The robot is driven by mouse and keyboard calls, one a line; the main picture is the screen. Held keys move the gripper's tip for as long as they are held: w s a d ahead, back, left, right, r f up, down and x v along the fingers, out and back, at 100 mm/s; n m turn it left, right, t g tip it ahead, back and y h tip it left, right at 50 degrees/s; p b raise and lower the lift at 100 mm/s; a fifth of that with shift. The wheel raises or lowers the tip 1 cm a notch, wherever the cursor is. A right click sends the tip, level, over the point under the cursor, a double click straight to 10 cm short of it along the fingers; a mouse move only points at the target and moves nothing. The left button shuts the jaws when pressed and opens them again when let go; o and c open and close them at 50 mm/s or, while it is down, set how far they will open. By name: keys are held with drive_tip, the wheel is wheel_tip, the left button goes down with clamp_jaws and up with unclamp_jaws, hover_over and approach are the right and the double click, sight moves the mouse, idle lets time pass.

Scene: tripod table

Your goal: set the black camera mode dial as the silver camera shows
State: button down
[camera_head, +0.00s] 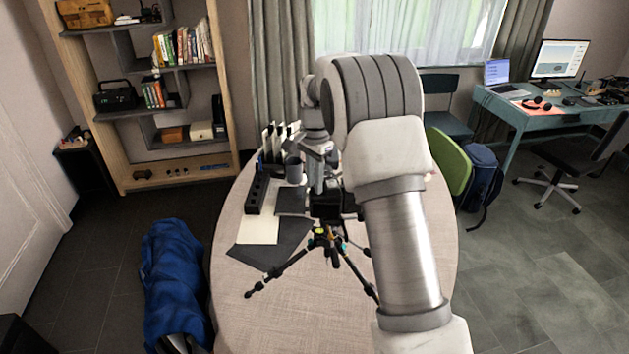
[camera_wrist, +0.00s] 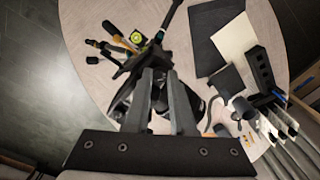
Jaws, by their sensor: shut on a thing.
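The black camera (camera_head: 329,207) sits on a small tripod (camera_head: 322,236) on the round table (camera_head: 390,247). In the wrist view the black camera (camera_wrist: 120,105) lies behind my fingers, dark and partly covered. My gripper (camera_head: 318,188) points down at the top of the black camera; in the wrist view my gripper (camera_wrist: 162,74) has its two fingers close together there. It is shut on the mode dial, which the fingers hide, so its setting cannot be read. I cannot make out the silver camera in either view; my arm covers part of the table.
A black slotted holder (camera_head: 257,192), a dark mug (camera_head: 293,171), a cream sheet (camera_head: 258,229) and a dark mat (camera_head: 252,255) lie left of the tripod. Tripod legs spread across the table's near part. A blue bag (camera_head: 172,275) stands at the left.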

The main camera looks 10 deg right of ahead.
drive_tip(key=c, duration=1)
unclamp_jaws()
wheel_tip(320, 180, up, 18)
drive_tip(key=shift+d+f, duration=0.1)
drive_tip(key=shift+f, duration=0.15)
